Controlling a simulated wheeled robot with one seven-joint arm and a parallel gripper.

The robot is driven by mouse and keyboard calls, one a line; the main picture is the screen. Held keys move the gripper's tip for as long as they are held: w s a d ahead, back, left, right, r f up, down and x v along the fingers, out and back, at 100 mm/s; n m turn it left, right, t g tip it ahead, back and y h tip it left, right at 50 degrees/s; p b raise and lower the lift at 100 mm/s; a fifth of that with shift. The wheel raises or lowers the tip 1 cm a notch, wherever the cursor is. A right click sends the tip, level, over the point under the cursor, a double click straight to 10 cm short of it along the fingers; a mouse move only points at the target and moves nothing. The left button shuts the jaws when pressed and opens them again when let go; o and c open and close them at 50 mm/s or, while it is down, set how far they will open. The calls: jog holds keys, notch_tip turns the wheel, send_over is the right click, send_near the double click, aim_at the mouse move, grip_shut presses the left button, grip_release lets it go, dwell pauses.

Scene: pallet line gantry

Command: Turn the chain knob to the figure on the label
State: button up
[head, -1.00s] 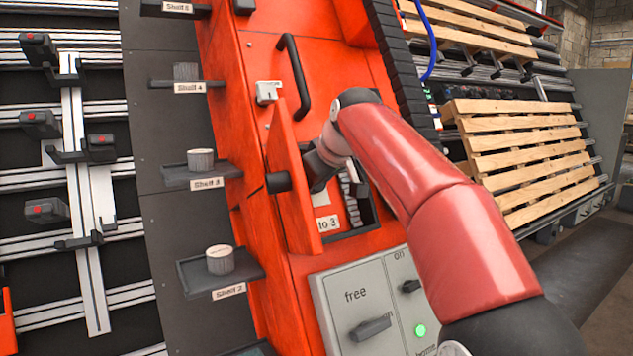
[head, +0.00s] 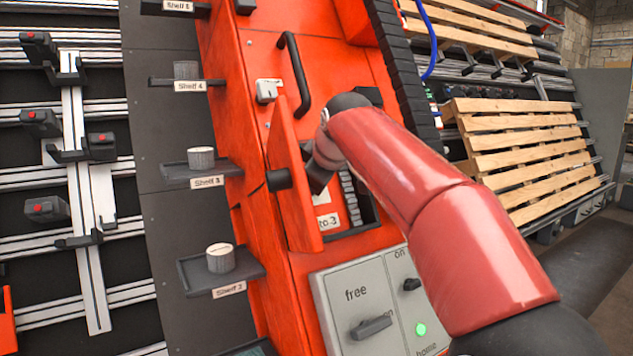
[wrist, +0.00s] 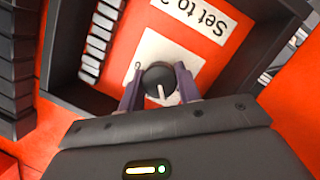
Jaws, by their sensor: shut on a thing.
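The chain knob (wrist: 158,76) is a round black knob with a white pointer line, set on a white dial plate (wrist: 154,45) inside an open recess. In the wrist view its pointer points down, slightly right. Most dial figures are hidden. My gripper (wrist: 160,88) has its two fingers on either side of the knob, shut on it. A white label (wrist: 192,16) reads "Set to" with its figure cut off; in the head view the label (head: 328,221) ends in what looks like 3. The knob is hidden behind the panel door and my arm there.
An open red door (head: 287,180) stands close left of my wrist. A grey switch panel (head: 370,300) with a green light lies below. A black handle (head: 295,75) is above.

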jog(key=shift+r, duration=0.1)
jog(key=o, duration=1)
jog(key=shift+c, duration=0.2)
jog(key=v, duration=0.7)
jog(key=shift+s+r, duration=0.2)
jog(key=shift+s, duration=0.15)
jog(key=shift+d, duration=0.15)
jog(key=s+d+f+m+g+h, duration=0.1)
jog(key=s+d+f+m, duration=0.3)
jog(key=s+f, duration=0.6)
jog(key=s+d+f+m+g+h, duration=0.1)
jog(key=s+d+f+m, duration=0.4)
jog(key=s+f, duration=0.5)
jog(key=s+d+f+m+g+h, duration=0.1)
jog(key=s+d+f+m, duration=0.3)
jog(key=s+d+f, duration=0.3)
jog(key=s+f, duration=0.3)
jog(key=f, duration=0.1)
jog(key=shift+d+m+g, duration=0.3)
jog(key=shift+g, duration=0.1)
